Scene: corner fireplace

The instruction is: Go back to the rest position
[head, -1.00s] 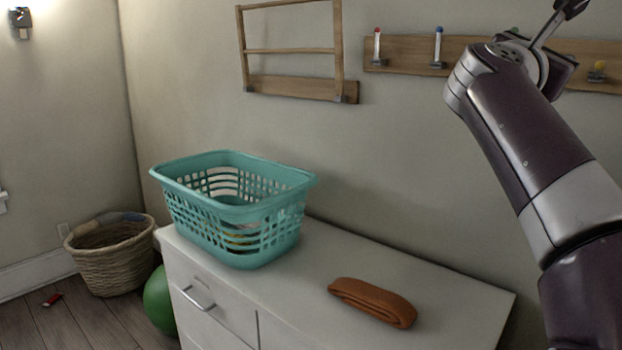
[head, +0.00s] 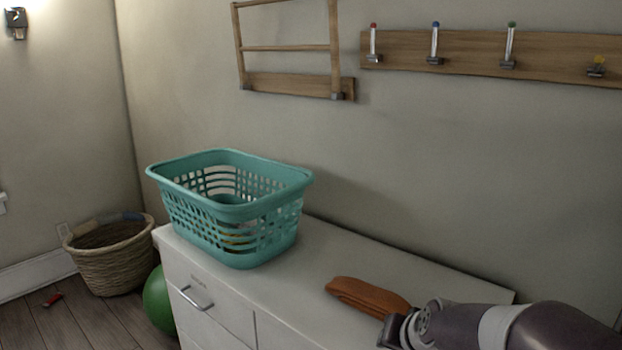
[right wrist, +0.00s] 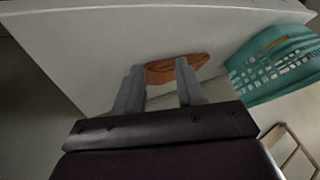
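My right arm reaches in from the lower right of the head view, low over the front of the white dresser (head: 345,245). Its end is beside the folded brown cloth (head: 366,294), whose near right end it partly covers. In the right wrist view my right gripper (right wrist: 158,68) has its two grey fingers well apart, with nothing held between them. The brown cloth (right wrist: 165,74) lies beyond the fingertips on the dresser top (right wrist: 100,40). My left gripper is in neither view.
A teal laundry basket (head: 232,212) stands on the dresser's left end, with items inside. A wooden hook rail (head: 480,58) and a wooden rack (head: 290,88) are on the wall. A wicker basket (head: 110,268) and a green ball (head: 158,300) are on the floor.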

